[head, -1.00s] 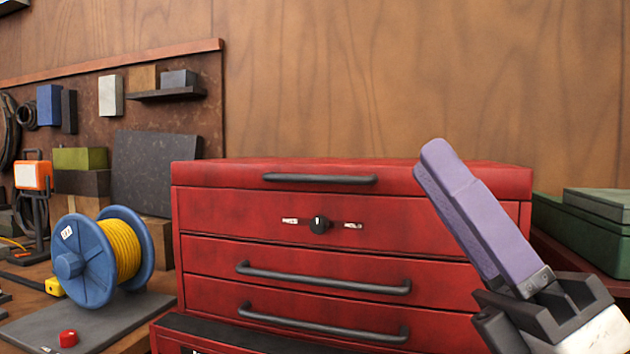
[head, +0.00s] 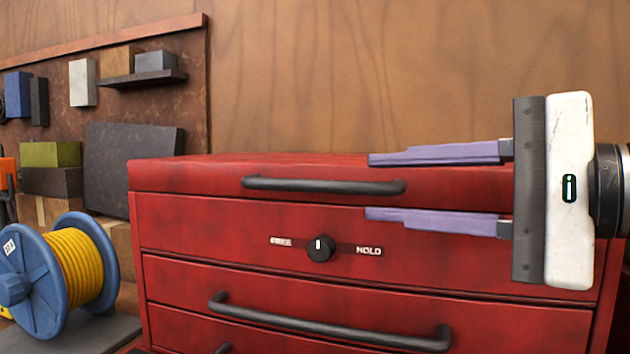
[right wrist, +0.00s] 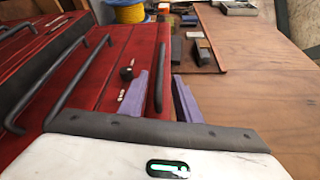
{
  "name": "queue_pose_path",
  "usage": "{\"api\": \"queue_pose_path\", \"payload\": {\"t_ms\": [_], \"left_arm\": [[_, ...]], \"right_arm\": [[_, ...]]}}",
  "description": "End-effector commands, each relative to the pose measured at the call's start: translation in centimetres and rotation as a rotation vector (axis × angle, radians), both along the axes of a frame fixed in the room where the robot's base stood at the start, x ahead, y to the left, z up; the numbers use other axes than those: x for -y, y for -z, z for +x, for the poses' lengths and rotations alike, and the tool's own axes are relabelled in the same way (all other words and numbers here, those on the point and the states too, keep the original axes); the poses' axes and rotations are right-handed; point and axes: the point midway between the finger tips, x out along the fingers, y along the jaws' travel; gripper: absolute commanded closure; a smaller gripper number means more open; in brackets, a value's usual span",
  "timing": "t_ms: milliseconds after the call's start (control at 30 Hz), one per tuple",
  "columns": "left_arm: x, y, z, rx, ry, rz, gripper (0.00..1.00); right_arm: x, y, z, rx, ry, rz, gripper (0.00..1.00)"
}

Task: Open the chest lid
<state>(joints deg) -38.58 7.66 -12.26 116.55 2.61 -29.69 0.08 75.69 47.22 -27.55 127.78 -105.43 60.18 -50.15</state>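The red chest (head: 200,222) stands in front of me with its lid (head: 165,176) closed. A dark bar handle (head: 322,186) runs along the lid's front. Below it, a black knob (head: 319,248) sits between the labels FREE and HOLD, its white mark pointing up. My right gripper (head: 367,187) comes in from the right, level and open, one purple finger above the handle's right end and one below it. In the right wrist view the handle (right wrist: 158,78) lies between the spread fingers (right wrist: 161,97); I cannot tell whether they touch it. My left gripper is not in view.
Drawers with bar handles (head: 330,325) lie below the knob. A blue reel with yellow cable (head: 77,270) stands at the left. A dark slab (head: 133,168) leans behind the chest's left side. A wooden wall (head: 400,70) rises behind; the space above the lid is clear.

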Motion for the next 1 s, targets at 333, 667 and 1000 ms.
{"api": "queue_pose_path", "payload": {"t_ms": [333, 667, 1000], "left_arm": [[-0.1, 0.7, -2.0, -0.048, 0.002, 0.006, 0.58], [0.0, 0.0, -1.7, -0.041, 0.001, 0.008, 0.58], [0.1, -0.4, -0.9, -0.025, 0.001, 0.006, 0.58]], "right_arm": [[-4.1, 0.3, 3.2, -0.002, -0.006, 0.001, 0.70], [-7.5, 0.7, 6.2, -0.003, -0.003, 0.002, 0.70], [-7.8, 0.8, 6.5, -0.002, -0.002, 0.001, 0.70]]}}
